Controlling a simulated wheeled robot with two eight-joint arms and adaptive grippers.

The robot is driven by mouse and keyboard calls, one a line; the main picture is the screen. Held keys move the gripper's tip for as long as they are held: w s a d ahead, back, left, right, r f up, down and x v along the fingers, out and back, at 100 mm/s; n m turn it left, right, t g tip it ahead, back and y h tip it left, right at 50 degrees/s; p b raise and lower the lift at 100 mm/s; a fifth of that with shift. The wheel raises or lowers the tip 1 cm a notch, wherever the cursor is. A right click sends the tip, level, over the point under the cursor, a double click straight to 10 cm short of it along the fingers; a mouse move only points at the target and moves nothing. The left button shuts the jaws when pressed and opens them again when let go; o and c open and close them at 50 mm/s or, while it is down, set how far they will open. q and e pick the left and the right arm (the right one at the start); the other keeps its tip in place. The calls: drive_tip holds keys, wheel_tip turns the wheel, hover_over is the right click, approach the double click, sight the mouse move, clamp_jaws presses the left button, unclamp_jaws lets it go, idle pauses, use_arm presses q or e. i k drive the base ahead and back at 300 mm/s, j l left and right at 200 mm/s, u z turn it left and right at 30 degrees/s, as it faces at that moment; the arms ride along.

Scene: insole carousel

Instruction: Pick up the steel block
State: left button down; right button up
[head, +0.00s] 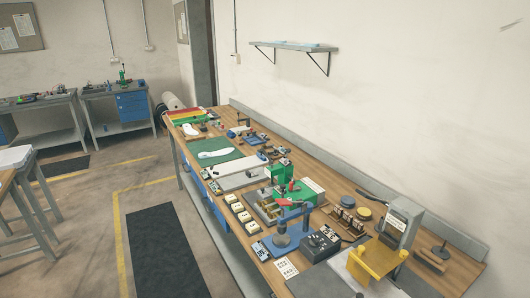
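I cannot single out the steel block with certainty. The long workbench (345,186) carries many small parts, and several grey metal pieces among them are too small to tell apart. A grey metal fixture (262,210) lies near the bench's front edge, left of a green box (296,196). Neither of my grippers is in the head view.
A blue-based press with a red handle (283,241), a black control box (320,243), a yellow stand (376,264) and a tall grey device (402,222) crowd the near end. A green mat (206,158) lies farther back. The floor left of the bench is open, with a dark mat (165,250).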

sight(253, 174)
drive_tip(key=i+j+z, duration=0.1)
drive_tip(key=z, duration=0.4)
drive_tip(key=i+j+z, duration=0.1)
drive_tip(key=z, duration=0.4)
drive_tip(key=j+z, duration=0.15)
drive_tip(key=z, duration=0.35)
drive_tip(key=j+z, duration=0.2)
drive_tip(key=j, duration=0.4)
drive_tip(key=j+z, duration=0.2)
drive_tip(key=j, duration=0.4)
drive_tip(key=j+z, duration=0.15)
drive_tip(key=j, duration=0.45)
drive_tip(key=j+z, duration=0.2)
drive_tip(key=j, duration=0.4)
drive_tip(key=k+j+z, duration=0.2)
drive_tip(key=j, duration=0.35)
drive_tip(key=k+j, duration=0.1)
drive_tip(key=j, duration=0.45)
drive_tip(key=k+j, duration=0.1)
drive_tip(key=j, duration=0.5)
